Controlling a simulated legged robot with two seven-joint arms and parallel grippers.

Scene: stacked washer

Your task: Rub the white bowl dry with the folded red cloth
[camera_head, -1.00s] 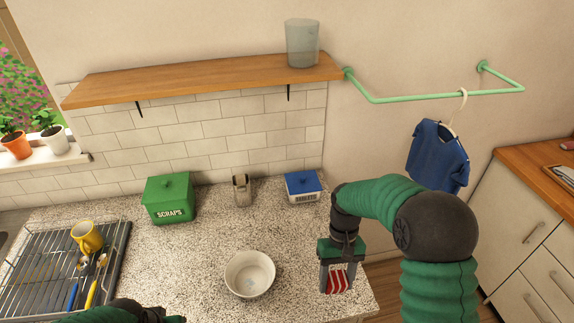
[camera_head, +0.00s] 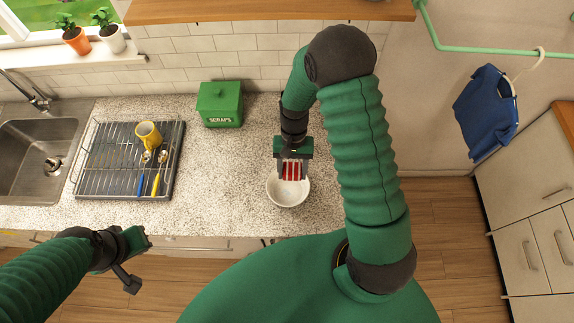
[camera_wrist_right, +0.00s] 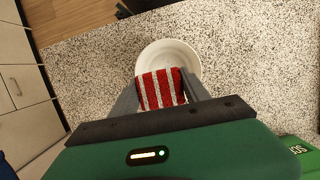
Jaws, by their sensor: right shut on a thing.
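The white bowl (camera_head: 288,192) stands upright on the speckled counter near its front edge. The folded red cloth (camera_head: 291,171), striped with white, is held in my right gripper (camera_head: 292,165), over the far part of the bowl. In the right wrist view the cloth (camera_wrist_right: 161,89) sits between the two fingers and covers the near side of the bowl (camera_wrist_right: 168,52). I cannot tell whether the cloth touches the bowl. My left gripper (camera_head: 134,262) is empty in front of the counter, at the lower left; its jaw opening is unclear.
A dish rack (camera_head: 125,186) with a yellow mug (camera_head: 148,134) and cutlery stands left of the bowl, beside the sink (camera_head: 40,150). The green scraps box (camera_head: 220,104) is at the back. Counter between rack and bowl is clear.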

